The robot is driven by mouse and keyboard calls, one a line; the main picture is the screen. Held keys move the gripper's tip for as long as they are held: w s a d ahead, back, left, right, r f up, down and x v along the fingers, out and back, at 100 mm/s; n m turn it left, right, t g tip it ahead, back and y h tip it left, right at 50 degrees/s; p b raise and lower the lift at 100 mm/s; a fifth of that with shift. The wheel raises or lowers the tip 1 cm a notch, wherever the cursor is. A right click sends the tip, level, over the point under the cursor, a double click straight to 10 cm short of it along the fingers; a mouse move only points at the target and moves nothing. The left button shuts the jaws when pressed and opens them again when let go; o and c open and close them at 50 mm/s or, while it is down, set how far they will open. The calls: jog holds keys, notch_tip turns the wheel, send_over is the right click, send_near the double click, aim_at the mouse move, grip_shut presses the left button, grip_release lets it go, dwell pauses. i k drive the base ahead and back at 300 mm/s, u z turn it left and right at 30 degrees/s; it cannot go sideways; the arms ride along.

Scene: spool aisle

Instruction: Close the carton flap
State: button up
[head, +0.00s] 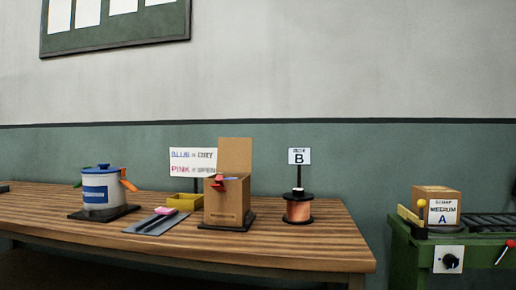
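The open carton (226,206) is a brown box on a dark base near the right part of the wooden table. Its flap (235,156) stands upright at the back of the box. Something red and something blue show at the carton's top opening, too small to name for sure. My gripper is not in view.
On the table (270,252) stand a white pot with a blue lid (101,191), a dark tray with a pink item (157,221), a yellow bin (186,198), a sign (193,161) and a copper spool (298,208) by a B sign (299,156). A green bench (425,255) bears a closed box (437,208).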

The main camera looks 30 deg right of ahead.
aim_at(234, 155)
jog(key=z, duration=0.75)
jog(key=i, duration=0.35)
